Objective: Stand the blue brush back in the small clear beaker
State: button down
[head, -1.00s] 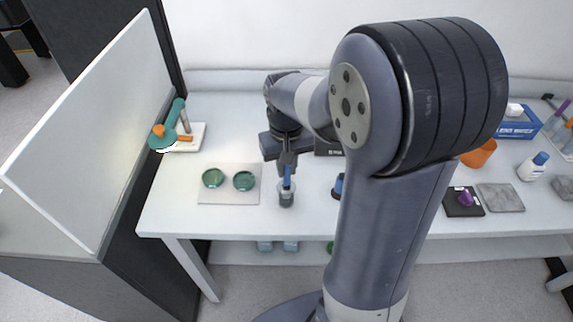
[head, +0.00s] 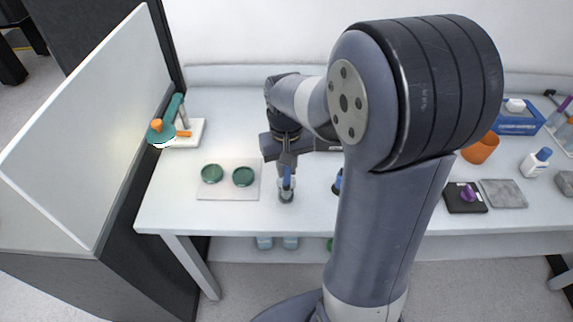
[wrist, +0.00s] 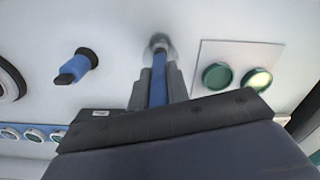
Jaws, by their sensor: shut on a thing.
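The blue brush (head: 287,182) is upright in my gripper (head: 287,168), which is shut on its handle. The small clear beaker (head: 286,196) stands on the bench directly below, and the lower end of the brush appears to be within its rim. In the wrist view the blue handle (wrist: 159,78) runs between the two grey fingers toward the beaker (wrist: 160,43). I cannot tell whether the brush touches the beaker's floor. The fingers hide part of the handle.
A pale mat with two green discs (head: 242,177) lies just left of the beaker. A blue and black object (wrist: 75,68) stands on the other side. A white stand with a teal and orange tool (head: 190,132) is at the back left. My arm hides the bench's middle.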

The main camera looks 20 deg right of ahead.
jog(key=shift+f, duration=0.1)
jog(key=c, duration=1.3)
grip_release()
notch_tip(320, 180, up, 11)
jog(key=shift+f, duration=0.1)
jog(key=shift+f, duration=0.1)
notch_tip(320, 180, down, 11)
jog(key=shift+r, duration=0.5)
jog(key=shift+f, duration=0.1)
